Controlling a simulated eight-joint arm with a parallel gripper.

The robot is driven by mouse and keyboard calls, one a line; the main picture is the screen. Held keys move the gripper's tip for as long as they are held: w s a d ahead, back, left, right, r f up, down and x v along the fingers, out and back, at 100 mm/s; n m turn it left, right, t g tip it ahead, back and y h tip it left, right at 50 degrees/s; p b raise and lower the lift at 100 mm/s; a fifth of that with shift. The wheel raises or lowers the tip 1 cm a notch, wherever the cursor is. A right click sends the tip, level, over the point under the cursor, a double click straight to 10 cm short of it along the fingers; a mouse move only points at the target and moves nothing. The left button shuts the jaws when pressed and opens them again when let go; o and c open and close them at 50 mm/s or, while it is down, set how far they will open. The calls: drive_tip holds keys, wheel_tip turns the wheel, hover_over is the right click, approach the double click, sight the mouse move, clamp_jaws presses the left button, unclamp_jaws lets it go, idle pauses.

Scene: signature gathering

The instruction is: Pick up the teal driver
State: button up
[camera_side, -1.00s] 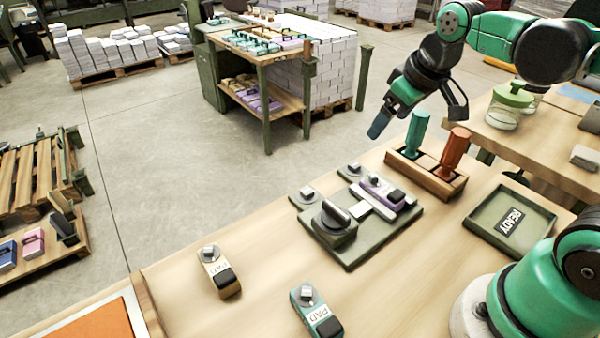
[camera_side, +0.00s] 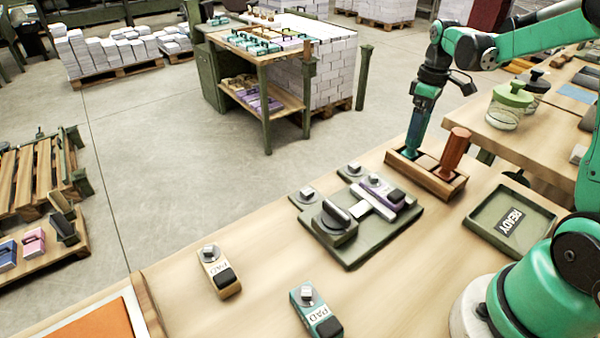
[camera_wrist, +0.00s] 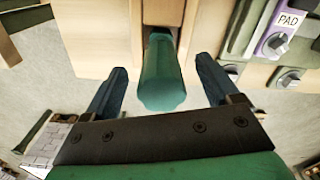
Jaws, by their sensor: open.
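The teal driver (camera_side: 414,134) stands upright in a wooden holder (camera_side: 446,186) near the far edge of the bench. My gripper (camera_side: 421,104) is above it, pointing down, and partly hides its upper part in the side view. In the wrist view the driver (camera_wrist: 162,75) lies between the two blue fingers of my gripper (camera_wrist: 160,88). The fingers are open, with a visible gap on each side of the driver. An orange driver (camera_side: 455,150) stands in the same holder, to the right of the teal one.
A green fixture plate (camera_side: 358,255) with a purple pad unit (camera_side: 386,192) is left of the holder. A READY tray (camera_side: 540,222) lies to the right. A glass jar with a green lid (camera_side: 512,95) stands on the table behind.

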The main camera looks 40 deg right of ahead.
drive_tip(key=shift+f, duration=0.45)
clamp_jaws()
drive_tip(key=shift+r, duration=0.1)
